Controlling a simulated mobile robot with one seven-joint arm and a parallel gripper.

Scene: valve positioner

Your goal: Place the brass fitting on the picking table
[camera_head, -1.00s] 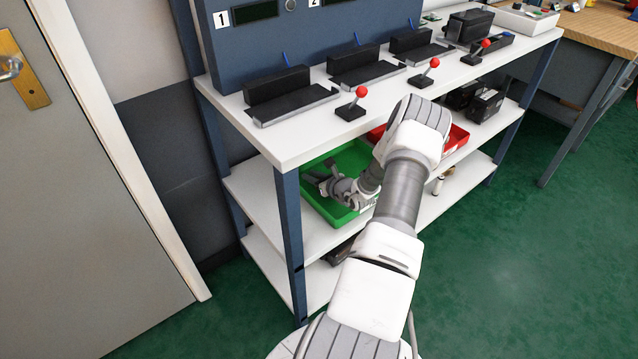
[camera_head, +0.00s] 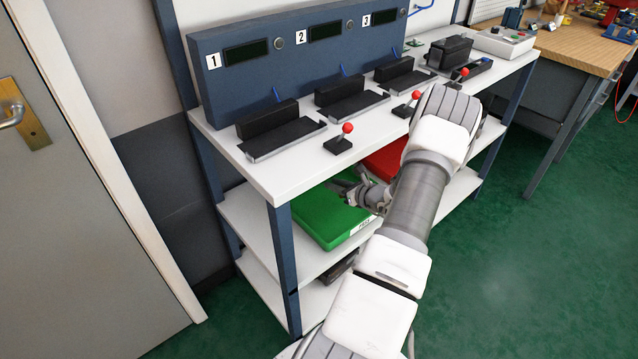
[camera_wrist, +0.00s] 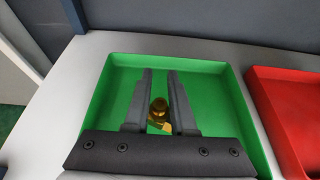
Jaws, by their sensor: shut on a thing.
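The brass fitting (camera_wrist: 158,112) shows in the wrist view between the two dark fingers of my gripper (camera_wrist: 160,75). The gripper is shut on it, with the green bin behind and below. In the head view my gripper (camera_head: 345,190) is over the green bin (camera_head: 318,222) on the upper shelf, under the bench top; the fitting cannot be made out there. The green bin also shows in the wrist view (camera_wrist: 100,95), with its floor bare around the fingers. No surface is clearly marked as the picking table.
A red bin (camera_head: 385,160) stands right of the green one. The white bench top (camera_head: 300,165) overhangs the shelf and carries black fixtures and red-knobbed levers (camera_head: 340,140). A blue post (camera_head: 284,265) stands at the front left corner. A wooden-topped table (camera_head: 580,50) is at right.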

